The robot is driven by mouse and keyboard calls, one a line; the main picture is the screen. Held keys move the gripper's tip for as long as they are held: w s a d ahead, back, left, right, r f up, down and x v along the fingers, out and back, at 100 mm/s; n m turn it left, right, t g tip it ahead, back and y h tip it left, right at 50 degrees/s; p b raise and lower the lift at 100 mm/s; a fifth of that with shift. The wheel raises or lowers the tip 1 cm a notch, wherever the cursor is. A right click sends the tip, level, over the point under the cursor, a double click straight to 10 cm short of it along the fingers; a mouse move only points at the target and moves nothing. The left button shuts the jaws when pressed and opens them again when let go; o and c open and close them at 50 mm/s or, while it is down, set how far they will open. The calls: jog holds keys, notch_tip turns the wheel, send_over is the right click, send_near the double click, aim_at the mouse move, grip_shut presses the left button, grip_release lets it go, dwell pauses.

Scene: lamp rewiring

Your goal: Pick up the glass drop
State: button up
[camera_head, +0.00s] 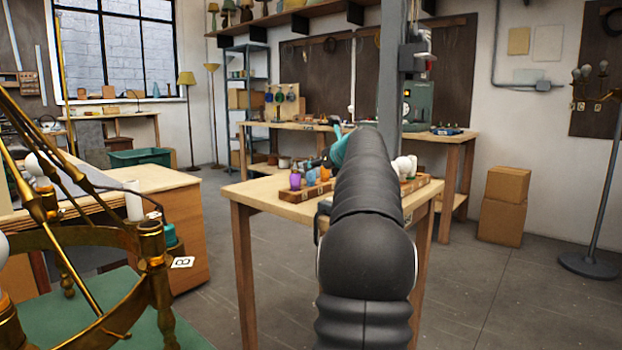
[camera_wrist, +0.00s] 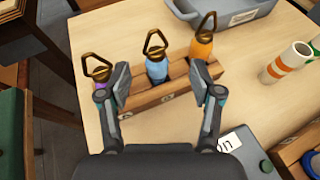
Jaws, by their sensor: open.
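Three glass drops with brass loops stand in a row in a wooden rack (camera_wrist: 158,94) in the wrist view. The blue drop (camera_wrist: 156,71) is in the middle, the orange drop (camera_wrist: 203,46) to its right and the purple drop (camera_wrist: 98,78) to its left. My gripper (camera_wrist: 161,84) is open, and its fingertips appear on either side of the blue drop. I see no contact, and the height of the fingers over it is hard to judge. The left finger partly covers the purple drop. In the head view the purple drop (camera_head: 295,181) shows, while my arm hides much of the rack.
The rack stands on a wooden table (camera_head: 262,196). A grey bin (camera_wrist: 240,14) lies beyond the drops, and striped white tubes (camera_wrist: 287,62) stand to the right. A brass chandelier frame (camera_head: 150,245) is at the left.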

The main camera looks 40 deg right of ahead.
aim_at(311, 174)
jog(key=x, duration=0.5)
jog(key=shift+a, duration=0.2)
jog(key=c, duration=1.2)
